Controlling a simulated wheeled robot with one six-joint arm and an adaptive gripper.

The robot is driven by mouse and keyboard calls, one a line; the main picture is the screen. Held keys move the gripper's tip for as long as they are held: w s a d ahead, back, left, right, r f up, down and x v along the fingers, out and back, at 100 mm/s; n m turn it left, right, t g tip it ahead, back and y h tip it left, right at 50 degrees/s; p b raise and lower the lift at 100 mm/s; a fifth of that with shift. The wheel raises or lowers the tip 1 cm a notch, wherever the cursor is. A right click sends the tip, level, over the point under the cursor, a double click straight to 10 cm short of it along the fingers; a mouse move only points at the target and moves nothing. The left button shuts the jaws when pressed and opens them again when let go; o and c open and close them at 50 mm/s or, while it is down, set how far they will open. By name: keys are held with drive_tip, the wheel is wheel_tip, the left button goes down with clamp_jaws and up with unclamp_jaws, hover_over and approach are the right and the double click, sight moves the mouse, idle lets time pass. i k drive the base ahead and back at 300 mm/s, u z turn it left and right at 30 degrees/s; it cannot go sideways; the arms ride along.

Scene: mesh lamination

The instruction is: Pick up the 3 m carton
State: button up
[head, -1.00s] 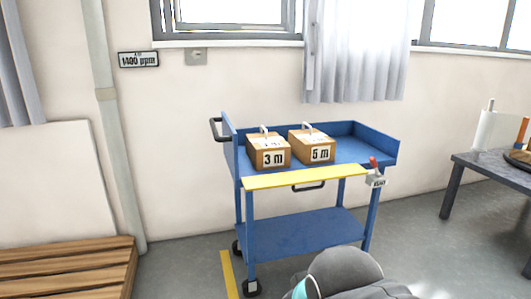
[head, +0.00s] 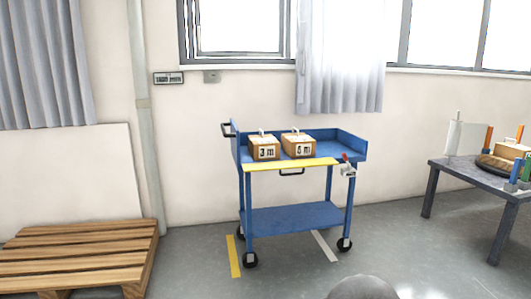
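The 3 m carton (head: 264,148) is a small brown box with a white "3 m" label and a light handle on top. It sits on the top shelf of a blue cart (head: 295,219), at the left behind the yellow front edge. A like carton labelled 5 m (head: 299,146) stands just to its right. A grey rounded part of my own arm shows at the bottom edge of the head view, well in front of the cart. My gripper is not in view.
A wooden pallet (head: 78,255) lies on the floor at left. A dark table (head: 465,178) with a paper roll (head: 453,137) and other items stands at right. A red-handled part (head: 347,165) is on the cart's right front corner. Floor before the cart is clear.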

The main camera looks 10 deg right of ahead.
sight(261, 147)
drive_tip(key=u, duration=0.65)
drive_tip(key=i, duration=0.75)
drive_tip(key=u, duration=0.65)
drive_tip(key=i, duration=0.95)
drive_tip(key=z, duration=0.75)
drive_tip(key=i, duration=0.8)
drive_tip(key=z, duration=0.85)
